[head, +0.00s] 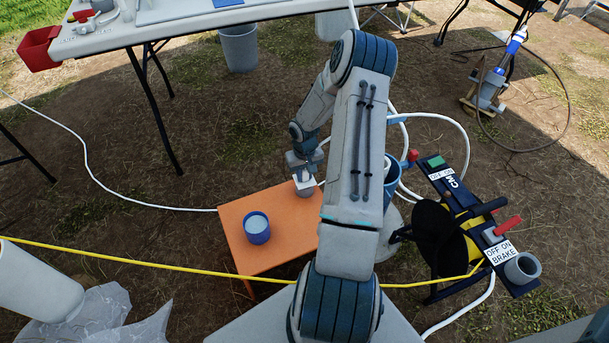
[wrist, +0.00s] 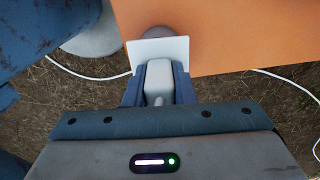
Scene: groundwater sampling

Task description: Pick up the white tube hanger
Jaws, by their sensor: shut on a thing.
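The white tube hanger (wrist: 158,52) shows in the wrist view as a flat pale plate with a rounded block behind it. My gripper (wrist: 158,82) is shut on that block, one blue finger on each side. In the head view my gripper (head: 304,164) is over the far right part of the orange table (head: 238,215). The hanger (head: 305,185) shows there as a small white patch just below the fingers, above a grey round piece. I cannot tell whether the hanger touches that piece.
A blue cup (head: 257,229) with pale contents stands on the orange table. A dark reel frame with a red handle (head: 507,225) stands at right. A white hose and yellow line (head: 150,264) cross nearby. A long grey table (head: 150,30) is behind.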

